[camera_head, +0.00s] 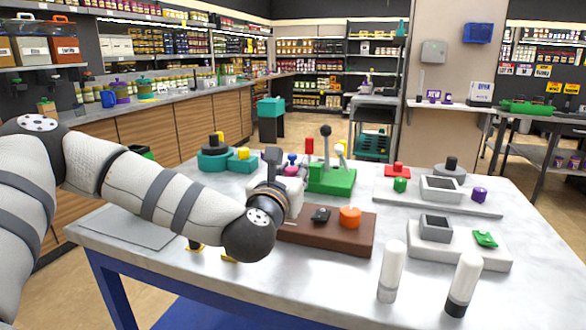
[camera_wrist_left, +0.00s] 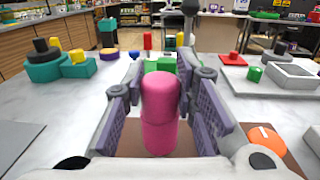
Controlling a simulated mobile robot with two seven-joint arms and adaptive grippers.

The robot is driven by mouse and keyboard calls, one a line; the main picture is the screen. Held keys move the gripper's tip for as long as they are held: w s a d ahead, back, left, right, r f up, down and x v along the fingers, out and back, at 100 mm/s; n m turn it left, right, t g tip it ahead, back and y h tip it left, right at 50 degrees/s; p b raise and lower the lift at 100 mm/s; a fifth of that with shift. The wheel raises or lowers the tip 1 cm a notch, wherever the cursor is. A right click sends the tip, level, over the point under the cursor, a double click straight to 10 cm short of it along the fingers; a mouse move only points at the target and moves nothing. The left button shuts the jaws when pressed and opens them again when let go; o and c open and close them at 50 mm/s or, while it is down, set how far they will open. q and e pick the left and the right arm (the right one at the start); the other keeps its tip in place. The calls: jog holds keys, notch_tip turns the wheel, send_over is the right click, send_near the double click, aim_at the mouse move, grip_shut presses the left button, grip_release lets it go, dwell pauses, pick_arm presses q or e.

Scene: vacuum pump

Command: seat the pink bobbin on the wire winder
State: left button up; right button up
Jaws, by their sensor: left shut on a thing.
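The pink bobbin (camera_wrist_left: 160,112) is upright between the purple-padded fingers of my left gripper (camera_wrist_left: 163,118), which is shut on it. In the head view a little pink of the bobbin (camera_head: 291,170) shows behind my left gripper (camera_head: 284,188); the rest is hidden. The brown board (camera_wrist_left: 130,150) lies below the bobbin; I cannot tell whether they touch. A green base with levers (camera_head: 331,181) stands just beyond the gripper. I cannot tell for certain which fixture is the wire winder. My right gripper is not in view.
The brown board carries a black piece (camera_head: 320,214) and an orange knob (camera_head: 350,216). Two white cylinders (camera_head: 392,270) (camera_head: 465,284) stand at the front right. Grey trays (camera_head: 441,189) (camera_head: 436,228) are at right, teal blocks (camera_head: 214,160) at back left. The table's left front is mostly clear.

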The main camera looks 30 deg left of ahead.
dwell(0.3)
pick_arm(q)
jog(key=shift+f, duration=0.65)
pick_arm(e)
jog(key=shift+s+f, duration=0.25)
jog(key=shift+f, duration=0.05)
pick_arm(q)
jog(key=shift+f, duration=0.1)
jog(key=shift+f+b, duration=0.3)
jog(key=shift+b, duration=0.05)
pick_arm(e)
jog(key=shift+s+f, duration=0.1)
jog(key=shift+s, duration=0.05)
pick_arm(q)
jog(key=o, duration=1.1)
jog(key=shift+o, duration=0.2)
jog(key=shift+r, duration=0.1)
